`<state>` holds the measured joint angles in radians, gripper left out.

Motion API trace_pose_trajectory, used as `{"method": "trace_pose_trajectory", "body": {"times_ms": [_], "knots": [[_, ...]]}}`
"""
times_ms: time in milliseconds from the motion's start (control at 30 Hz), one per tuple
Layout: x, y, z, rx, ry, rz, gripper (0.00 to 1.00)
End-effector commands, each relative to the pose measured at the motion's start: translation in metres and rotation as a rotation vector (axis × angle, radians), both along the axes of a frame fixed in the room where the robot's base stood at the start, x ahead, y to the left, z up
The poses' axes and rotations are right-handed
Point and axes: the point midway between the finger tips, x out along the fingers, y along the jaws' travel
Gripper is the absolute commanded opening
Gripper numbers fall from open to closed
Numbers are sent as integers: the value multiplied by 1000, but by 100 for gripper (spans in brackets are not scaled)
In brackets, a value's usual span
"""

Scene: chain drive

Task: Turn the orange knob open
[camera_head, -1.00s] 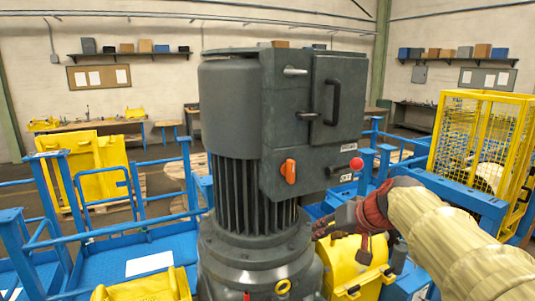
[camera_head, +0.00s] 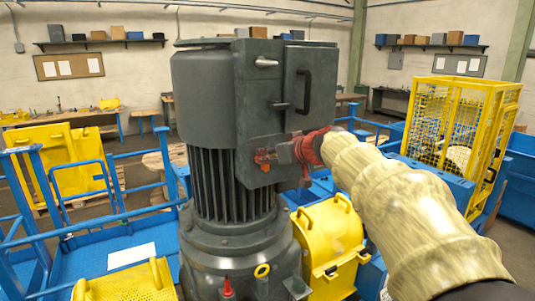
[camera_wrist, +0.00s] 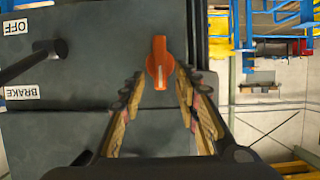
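The orange knob (camera_wrist: 160,62) is on the face of the dark grey control box (camera_wrist: 90,135), its long axis upright in the wrist view. In the head view only part of the knob (camera_head: 262,158) shows beside my gripper. My gripper (camera_wrist: 158,88) is open, with a fingertip to each side of the knob's lower end and visible gaps between. I cannot tell how deep the fingertips reach along the knob. In the head view my gripper (camera_head: 277,153) is close in front of the box.
A dark rod (camera_wrist: 32,62) juts out near the OFF label (camera_wrist: 16,27) and the BRAKE label (camera_wrist: 20,92). The box's door handle (camera_head: 303,92) is above my gripper. A yellow housing (camera_head: 330,235) stands below my arm, and blue railings (camera_head: 70,195) are at left.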

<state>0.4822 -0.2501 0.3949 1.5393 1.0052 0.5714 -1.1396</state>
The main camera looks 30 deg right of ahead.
Motion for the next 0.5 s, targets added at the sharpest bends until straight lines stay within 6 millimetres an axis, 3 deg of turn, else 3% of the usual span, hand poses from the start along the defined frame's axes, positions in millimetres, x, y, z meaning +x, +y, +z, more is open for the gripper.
{"method": "trace_pose_trajectory", "body": {"times_ms": [200,500], "knots": [[14,1,-6,2,0,-1,32],[15,1,-6,1,0,0,30]]}}
